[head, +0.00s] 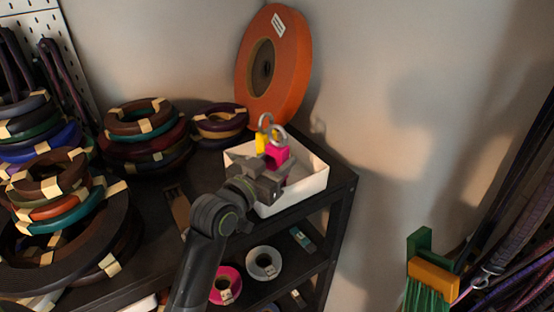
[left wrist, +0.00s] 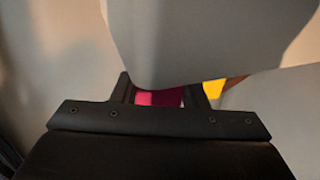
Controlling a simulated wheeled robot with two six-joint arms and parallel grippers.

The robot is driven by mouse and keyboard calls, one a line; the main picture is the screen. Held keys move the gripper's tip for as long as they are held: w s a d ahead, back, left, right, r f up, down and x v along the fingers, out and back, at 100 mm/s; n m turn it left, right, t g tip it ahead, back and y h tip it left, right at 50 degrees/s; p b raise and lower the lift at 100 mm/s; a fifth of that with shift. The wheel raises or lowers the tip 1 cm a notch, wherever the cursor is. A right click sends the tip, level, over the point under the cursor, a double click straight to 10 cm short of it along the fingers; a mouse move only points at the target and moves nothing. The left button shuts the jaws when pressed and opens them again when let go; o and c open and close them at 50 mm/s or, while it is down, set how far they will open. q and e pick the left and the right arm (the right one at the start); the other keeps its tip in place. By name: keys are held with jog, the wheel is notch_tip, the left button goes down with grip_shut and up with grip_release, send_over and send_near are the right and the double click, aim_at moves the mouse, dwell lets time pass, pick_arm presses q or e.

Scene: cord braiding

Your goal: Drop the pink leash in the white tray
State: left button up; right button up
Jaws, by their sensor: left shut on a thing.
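The white tray (head: 312,184) stands on the top shelf near its right corner. My left gripper (head: 274,172) is over the tray and shut on the pink leash (head: 277,154). The leash shows as a small pink block with a grey metal ring above it. A yellow piece (head: 262,143) with a similar ring is right beside it; I cannot tell whether it stands in the tray. In the left wrist view the pink leash (left wrist: 158,98) sits between the fingers, partly hidden by a large grey shape. My right gripper is not in view.
A large orange disc (head: 292,60) leans on the wall behind the tray. Stacks of coiled cords (head: 145,135) stand to the left on the dark shelf (head: 340,185). Pink and white spools (head: 264,262) lie on the shelf below. A green and orange item (head: 432,275) hangs at right.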

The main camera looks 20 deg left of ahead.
pick_arm(q)
jog(key=o, duration=1.1)
jog(key=shift+r, duration=0.1)
jog(key=shift+c, duration=0.2)
jog(key=shift+r+p, duration=0.35)
jog(key=shift+r, duration=0.2)
jog(key=p+v, duration=0.1)
jog(key=v, duration=1.1)
